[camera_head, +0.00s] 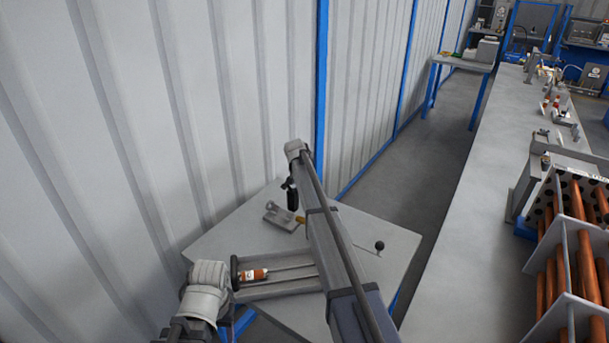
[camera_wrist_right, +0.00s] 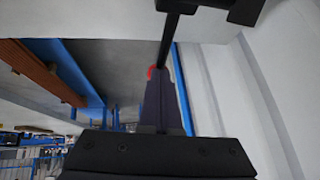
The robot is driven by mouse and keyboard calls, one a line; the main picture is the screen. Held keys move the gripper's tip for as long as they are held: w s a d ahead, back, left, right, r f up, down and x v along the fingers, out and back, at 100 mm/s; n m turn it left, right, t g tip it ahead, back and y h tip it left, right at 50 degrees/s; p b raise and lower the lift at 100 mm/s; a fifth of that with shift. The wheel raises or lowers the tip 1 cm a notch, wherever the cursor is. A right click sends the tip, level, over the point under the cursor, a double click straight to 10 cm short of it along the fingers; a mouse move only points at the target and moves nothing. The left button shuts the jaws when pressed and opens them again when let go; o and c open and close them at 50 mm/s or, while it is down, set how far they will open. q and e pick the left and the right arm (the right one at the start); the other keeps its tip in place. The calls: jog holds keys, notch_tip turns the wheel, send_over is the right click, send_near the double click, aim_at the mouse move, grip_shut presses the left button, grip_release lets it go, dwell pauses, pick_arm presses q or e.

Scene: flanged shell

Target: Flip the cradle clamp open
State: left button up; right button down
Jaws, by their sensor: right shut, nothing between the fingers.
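The clamp (camera_head: 281,216) sits on the grey table (camera_head: 215,247) near the wall, a small grey metal fitting with a yellowish tip at its right end. My right gripper (camera_head: 292,203) points down just above and beside it, dark and shut with nothing in it. I cannot tell whether it touches the clamp. In the right wrist view its fingers (camera_wrist_right: 163,85) are together, with a small red spot at their end and a dark rod (camera_wrist_right: 170,38) beyond. My left arm comes in at the bottom left; its gripper (camera_head: 235,272) shows only partly and its jaws are unclear.
An orange and white cylinder (camera_head: 254,275) lies near grey rails (camera_head: 285,283) at the table's front. A long bench (camera_head: 455,235) with a rack of copper tubes (camera_head: 577,265) is at right. The corrugated wall (camera_head: 150,120) is close behind.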

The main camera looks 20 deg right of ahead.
jog(key=shift+d, duration=0.15)
jog(key=s+r+p, duration=0.3)
jog(key=r+p, duration=1)
jog(key=p, duration=0.1)
jog(key=shift+r, duration=0.4)
jog(key=shift+s+f, duration=0.1)
